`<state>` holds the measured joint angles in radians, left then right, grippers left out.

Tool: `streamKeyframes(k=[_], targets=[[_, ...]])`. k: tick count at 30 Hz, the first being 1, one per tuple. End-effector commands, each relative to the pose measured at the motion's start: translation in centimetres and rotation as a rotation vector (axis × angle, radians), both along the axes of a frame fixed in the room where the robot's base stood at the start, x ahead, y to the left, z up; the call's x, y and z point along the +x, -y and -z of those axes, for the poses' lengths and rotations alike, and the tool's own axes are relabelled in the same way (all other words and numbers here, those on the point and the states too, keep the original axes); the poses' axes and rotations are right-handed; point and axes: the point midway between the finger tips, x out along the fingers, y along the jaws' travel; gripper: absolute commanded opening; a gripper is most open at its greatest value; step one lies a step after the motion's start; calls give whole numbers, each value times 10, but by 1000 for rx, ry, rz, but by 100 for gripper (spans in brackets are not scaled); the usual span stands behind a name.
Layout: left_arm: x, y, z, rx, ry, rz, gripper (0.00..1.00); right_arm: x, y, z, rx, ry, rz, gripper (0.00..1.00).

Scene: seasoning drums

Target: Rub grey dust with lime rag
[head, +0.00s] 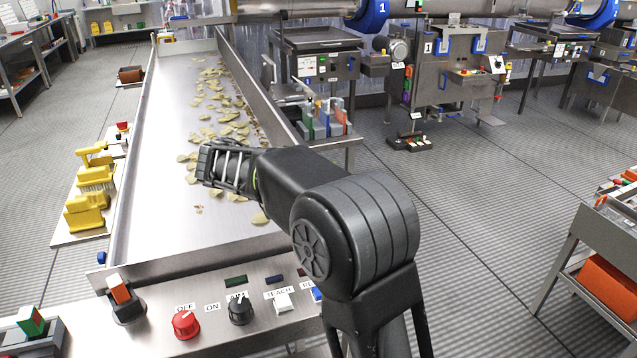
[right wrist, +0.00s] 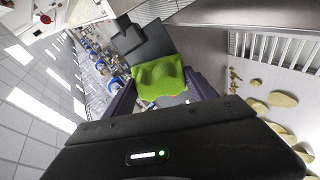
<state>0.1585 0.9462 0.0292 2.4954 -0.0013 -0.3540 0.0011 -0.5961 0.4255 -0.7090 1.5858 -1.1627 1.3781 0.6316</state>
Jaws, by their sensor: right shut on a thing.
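My right gripper (head: 222,166) reaches over the metal conveyor tray (head: 160,130) from the right. It is shut on the lime rag (right wrist: 160,80), which shows bright green and crumpled between its dark fingers in the right wrist view. The rag is hidden in the head view. I cannot make out any grey dust in either view. I cannot tell whether the rag touches a surface. My left gripper is not in view.
Several chips (head: 215,120) lie along the tray, with a few brown crumbs (head: 198,209) near its front. A control panel with a red knob (head: 186,324) is at the near end. Yellow brushes (head: 88,210) stand left of the tray, and colored holders (head: 325,120) stand right.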

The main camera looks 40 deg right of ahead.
Motion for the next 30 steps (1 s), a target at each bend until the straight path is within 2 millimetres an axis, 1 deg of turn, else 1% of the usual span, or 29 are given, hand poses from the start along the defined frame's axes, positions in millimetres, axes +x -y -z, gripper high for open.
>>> streamKeyframes(k=[1, 13, 30], targets=[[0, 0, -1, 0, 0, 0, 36, 1, 3, 0, -2, -1, 3, 27], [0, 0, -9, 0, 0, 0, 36, 20, 3, 0, -2, -1, 2, 27], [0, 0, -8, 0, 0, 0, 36, 22, 3, 2, -1, -2, 3, 27]])
